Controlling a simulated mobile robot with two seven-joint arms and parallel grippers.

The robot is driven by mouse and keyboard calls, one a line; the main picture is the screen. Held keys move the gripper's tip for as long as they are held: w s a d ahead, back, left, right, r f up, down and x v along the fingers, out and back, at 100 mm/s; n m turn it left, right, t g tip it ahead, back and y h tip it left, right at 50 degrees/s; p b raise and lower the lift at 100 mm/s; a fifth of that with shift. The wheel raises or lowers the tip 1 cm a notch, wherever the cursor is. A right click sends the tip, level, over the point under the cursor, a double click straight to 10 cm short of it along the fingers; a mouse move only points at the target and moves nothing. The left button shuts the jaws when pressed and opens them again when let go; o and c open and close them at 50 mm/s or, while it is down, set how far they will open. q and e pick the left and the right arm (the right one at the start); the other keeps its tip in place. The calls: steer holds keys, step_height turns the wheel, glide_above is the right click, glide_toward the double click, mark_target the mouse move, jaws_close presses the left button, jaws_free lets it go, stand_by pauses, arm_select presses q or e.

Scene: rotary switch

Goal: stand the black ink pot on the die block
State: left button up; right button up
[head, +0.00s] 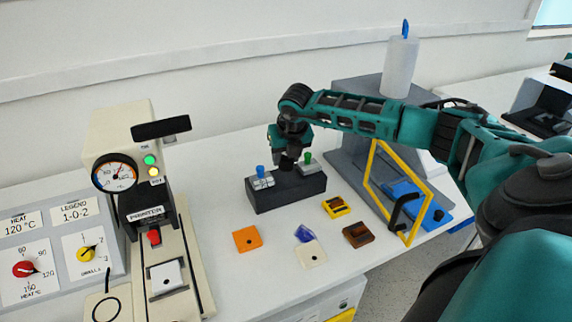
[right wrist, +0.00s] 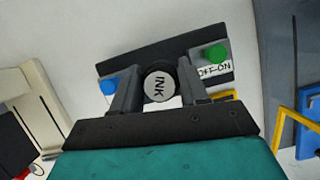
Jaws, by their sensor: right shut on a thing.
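My right gripper (head: 288,160) is over the middle of a dark switch box, between its blue and green knobs. In the right wrist view its two fingers (right wrist: 158,86) are closed on the sides of the black ink pot (right wrist: 160,82), whose round grey lid reads INK. In the head view the gripper mostly hides the pot, and I cannot tell whether the pot touches the box. A pale metal block (head: 166,276) on the press bed at left looks like the die block; its top looks bare. My left gripper is not in view.
The switch box (head: 290,194) stands mid-table. The press (head: 148,215) with its dial and a control panel (head: 60,255) are at left. Orange (head: 247,238), white (head: 312,254), yellow (head: 336,206) and brown (head: 358,234) pieces lie in front. A yellow frame (head: 371,165) stands at right.

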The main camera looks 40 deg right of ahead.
mark_target(286, 165)
step_height(286, 165, down, 3)
steer(key=shift+r, duration=0.1)
steer(key=shift+f, duration=0.2)
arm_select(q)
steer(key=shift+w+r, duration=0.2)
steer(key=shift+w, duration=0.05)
arm_select(e)
steer(key=shift+f, duration=0.2)
steer(key=o, duration=0.8)
steer(key=shift+r, duration=0.45)
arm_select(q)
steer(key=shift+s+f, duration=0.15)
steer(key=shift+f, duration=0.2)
arm_select(e)
steer(key=v, duration=1.1)
steer(key=shift+r, duration=0.25)
steer(key=shift+s, duration=0.15)
